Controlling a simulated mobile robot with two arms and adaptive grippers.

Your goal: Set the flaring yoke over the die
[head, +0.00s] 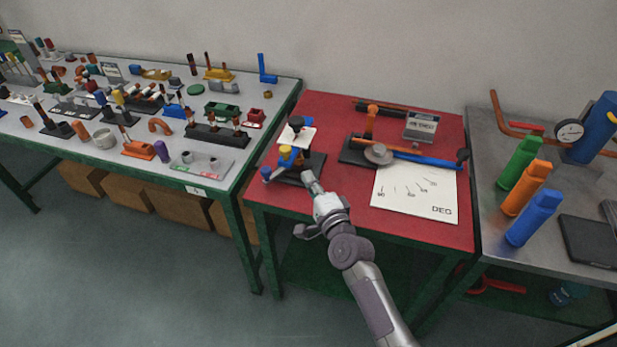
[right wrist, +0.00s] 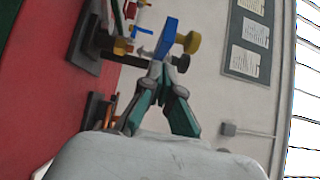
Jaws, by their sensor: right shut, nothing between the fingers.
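A small fixture on a black base (head: 302,168) stands at the left of the red table. A blue and yellow piece on it (head: 287,157), probably the flaring yoke, sits at the fixture's left side. I cannot tell the die apart in this cluster, nor whether the yoke is over it. My right gripper (head: 308,180) is shut and empty, just in front of the fixture on the right. In the right wrist view its fingertips (right wrist: 160,68) meet close below a blue part (right wrist: 167,38) with a yellow knob (right wrist: 188,42); contact is unclear. My left gripper is out of view.
On the red table (head: 350,222), a white angle sheet (head: 415,192) lies right of the gripper. A tube bender with a blue handle (head: 430,157) stands behind it. The left table (head: 235,150) is crowded with parts.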

